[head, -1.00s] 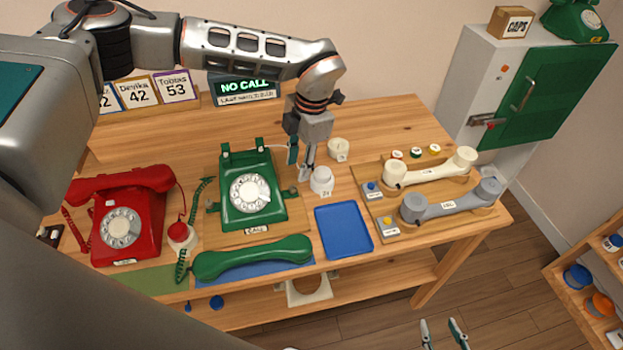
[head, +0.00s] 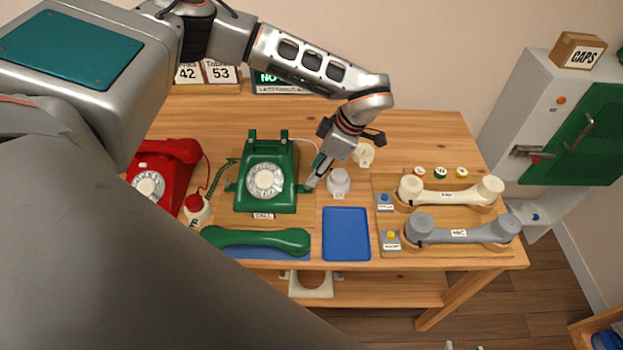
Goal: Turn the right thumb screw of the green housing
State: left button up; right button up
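The green phone housing (head: 266,148) stands on a wooden base on the table, with its white dial facing up. Its right thumb screw (head: 304,188) is a small dark green piece at the housing's right side, partly hidden by my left gripper. My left gripper (head: 312,183) reaches down from the upper right with its fingertips at this screw. I cannot tell whether the fingers are closed on it. The left thumb screw (head: 230,186) shows at the other side. My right gripper (head: 463,347) barely shows at the bottom edge, its two tips apart and empty.
A white cup-shaped piece (head: 338,183) stands close right of my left gripper. A blue tray (head: 346,234) and the green handset (head: 256,240) lie in front. Cream (head: 450,193) and grey (head: 462,232) handsets rest at right. The red phone (head: 160,170) is partly hidden by my arm.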

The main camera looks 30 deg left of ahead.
aim_at(307, 186)
pick_arm(q)
jog(key=shift+x, duration=2.6)
grip_shut()
